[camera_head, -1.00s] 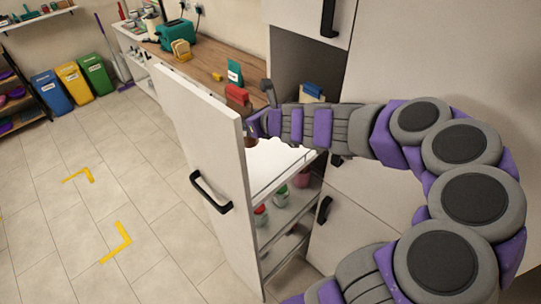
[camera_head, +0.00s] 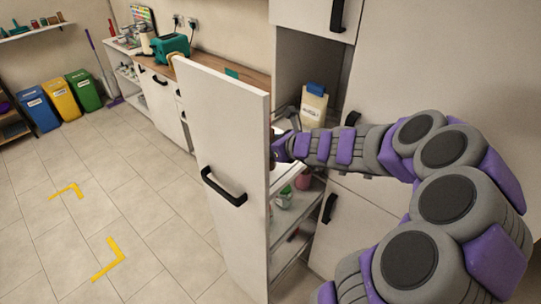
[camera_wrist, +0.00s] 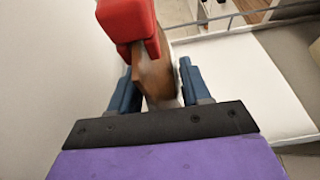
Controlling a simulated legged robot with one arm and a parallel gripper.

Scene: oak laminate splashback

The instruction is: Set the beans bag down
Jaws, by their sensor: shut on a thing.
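The beans bag shows in the wrist view as a brown bag (camera_wrist: 152,78) with a red top (camera_wrist: 128,20). My gripper (camera_wrist: 156,82) is shut on it, with one blue finger on each side. The bag stands between the pale door panel on the left and a white shelf (camera_wrist: 275,85) on the right. I cannot tell whether its base touches the shelf. In the head view my gripper (camera_head: 277,150) is at the inner side of the open pull-out door (camera_head: 225,130), which hides the bag and most of the fingers.
A cream bag with a blue top (camera_head: 314,105) stands at the back of the pull-out's upper level. Lower shelves hold jars (camera_head: 284,197). A thin metal rail (camera_wrist: 240,17) edges the shelf. Bare shelf lies right of the bag in the wrist view.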

